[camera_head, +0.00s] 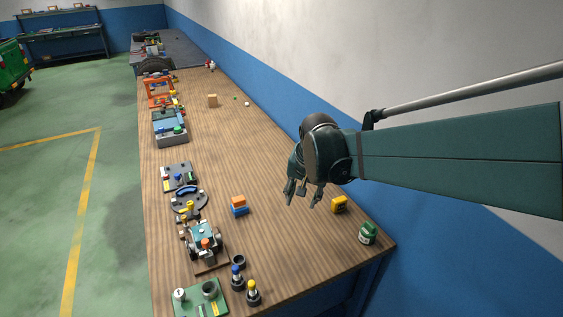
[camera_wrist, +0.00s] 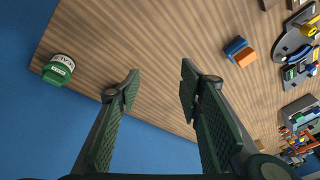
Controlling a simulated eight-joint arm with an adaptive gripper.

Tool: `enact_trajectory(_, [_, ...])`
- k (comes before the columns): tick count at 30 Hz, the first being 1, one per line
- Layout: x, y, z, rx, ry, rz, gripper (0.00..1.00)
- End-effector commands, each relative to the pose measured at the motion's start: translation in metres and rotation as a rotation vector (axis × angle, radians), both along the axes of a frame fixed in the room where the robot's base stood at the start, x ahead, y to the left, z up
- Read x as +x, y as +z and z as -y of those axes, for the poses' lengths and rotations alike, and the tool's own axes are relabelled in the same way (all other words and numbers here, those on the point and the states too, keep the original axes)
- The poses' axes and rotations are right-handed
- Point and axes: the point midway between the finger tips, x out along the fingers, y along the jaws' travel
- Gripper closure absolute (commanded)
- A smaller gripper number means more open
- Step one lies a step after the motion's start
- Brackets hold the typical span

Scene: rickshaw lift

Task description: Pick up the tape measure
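A small yellow block-like thing with dark markings, which looks like the tape measure (camera_head: 339,205), sits on the wooden table near its right edge in the head view. I cannot make it out in the wrist view; a finger may hide it. My gripper (camera_head: 301,203) is above the table, to the left of the yellow thing in the head view and apart from it. The gripper is open and empty; in the wrist view its two fingers (camera_wrist: 158,82) are wide apart with bare wood and blue behind them.
A green can (camera_head: 368,233) stands at the table's near right corner, close to the yellow thing. Orange and blue blocks (camera_head: 239,205) lie left of my gripper. Several models and tools line the table's left side. The wooden table (camera_head: 260,150) is clear in the middle; a wall runs along the right.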

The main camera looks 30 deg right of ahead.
Motion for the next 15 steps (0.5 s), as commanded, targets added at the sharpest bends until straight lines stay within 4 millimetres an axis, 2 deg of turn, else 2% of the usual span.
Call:
enact_trajectory(5, [0.016, -0.001, 0.025, 0.029, -0.099, -0.031, 0.63])
enact_trajectory(15, [0.039, -0.015, 0.074, 0.083, -0.288, -0.092, 0.63])
